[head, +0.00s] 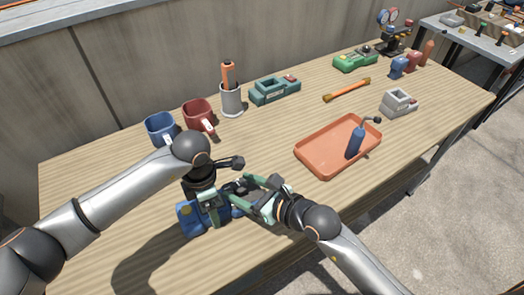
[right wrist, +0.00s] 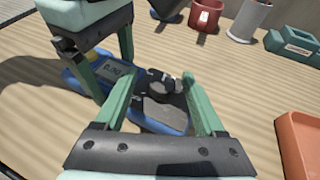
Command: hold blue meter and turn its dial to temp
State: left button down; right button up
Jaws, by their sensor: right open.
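The blue meter (head: 188,221) lies at the near edge of the table. Its display (right wrist: 112,72) and dark round dial (right wrist: 161,83) show in the right wrist view. My left gripper (head: 211,207) comes down over the display end, and its fingers lie against both sides of the meter body; it also shows in the right wrist view (right wrist: 108,78). My right gripper (head: 240,191) is open, with its fingers apart on either side of the dial in the right wrist view (right wrist: 160,88). Contact with the dial cannot be made out. The dial's markings are too small to read.
An orange tray (head: 312,160) with a blue-handled tool (head: 355,143) stands to the right. The table's middle is clear.

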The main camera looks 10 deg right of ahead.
jog(key=shift+d+n+g+y, duration=0.15)
jog(key=shift+n+g+y, duration=0.15)
jog(key=shift+n+y, duration=0.1)
jog(key=shift+w+d+f+n+g+y, duration=0.1)
jog(key=shift+f+n+g+y, duration=0.05)
jog(key=shift+n+g+y, duration=0.85)
jog(key=shift+w+d+f+n+g, duration=0.1)
jog(key=shift+d+n+g, duration=0.1)
jog(key=shift+n+g, duration=0.5)
jog(key=shift+y, duration=0.3)
